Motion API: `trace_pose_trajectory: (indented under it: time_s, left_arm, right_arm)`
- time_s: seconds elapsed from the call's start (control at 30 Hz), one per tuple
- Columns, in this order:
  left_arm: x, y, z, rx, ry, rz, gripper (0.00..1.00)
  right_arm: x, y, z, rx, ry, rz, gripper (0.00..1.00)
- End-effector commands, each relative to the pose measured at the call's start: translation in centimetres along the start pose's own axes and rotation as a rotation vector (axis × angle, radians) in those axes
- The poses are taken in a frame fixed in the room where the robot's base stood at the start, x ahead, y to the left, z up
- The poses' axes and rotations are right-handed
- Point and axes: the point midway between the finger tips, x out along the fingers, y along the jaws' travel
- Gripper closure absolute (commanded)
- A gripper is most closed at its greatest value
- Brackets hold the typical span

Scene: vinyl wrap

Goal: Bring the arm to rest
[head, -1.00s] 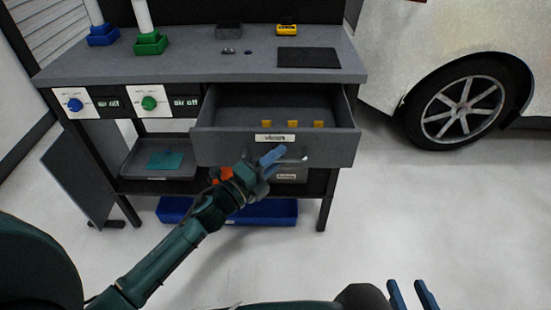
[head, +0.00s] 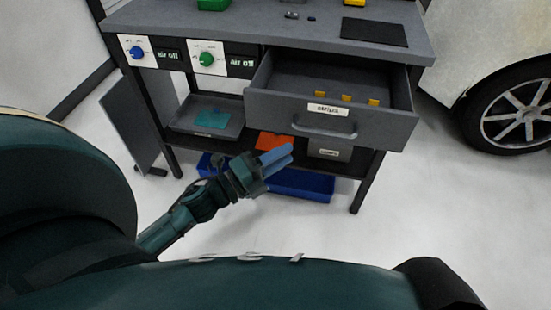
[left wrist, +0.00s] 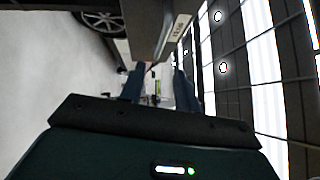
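My left arm (head: 205,200) reaches in from the lower left of the head view. Its gripper (head: 278,157) has two blue fingers and is in front of the bench, below the drawer handle and apart from it. In the left wrist view the two fingers (left wrist: 158,88) stand apart with nothing between them, so it is open and empty. My right gripper is out of view.
A grey drawer (head: 380,128) labelled "strips" is pulled out, with three yellow pieces inside. Below are a tray (head: 180,125), an orange item (head: 268,142), and a blue bin (head: 315,187). A car wheel (head: 515,115) is at right. The floor in front is clear.

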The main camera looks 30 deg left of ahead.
Motion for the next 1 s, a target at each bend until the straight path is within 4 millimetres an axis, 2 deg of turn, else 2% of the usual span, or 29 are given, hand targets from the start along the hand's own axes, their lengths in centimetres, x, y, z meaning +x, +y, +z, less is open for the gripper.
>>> trace_pose_trajectory:
  time_s: [0.2,0.57,0.73,0.87,1.0]
  left_arm:
    - [-1.3,0.0,0.0,0.000,0.000,-0.001,0.68]
    - [-1.3,0.0,0.0,0.000,0.000,-0.001,0.68]
    - [-1.4,-0.1,-0.2,-0.035,-0.010,0.001,0.68]
    - [-2.4,-0.7,-1.8,-0.316,-0.095,0.017,0.68]
    - [-4.1,-1.2,-4.4,-0.801,-0.235,0.053,0.68]
  right_arm:
    - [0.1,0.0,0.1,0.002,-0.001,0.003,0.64]
    - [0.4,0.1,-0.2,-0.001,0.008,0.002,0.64]
    - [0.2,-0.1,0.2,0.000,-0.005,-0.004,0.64]
    - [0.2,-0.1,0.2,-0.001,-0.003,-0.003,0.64]
    - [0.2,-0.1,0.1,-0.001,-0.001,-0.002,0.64]
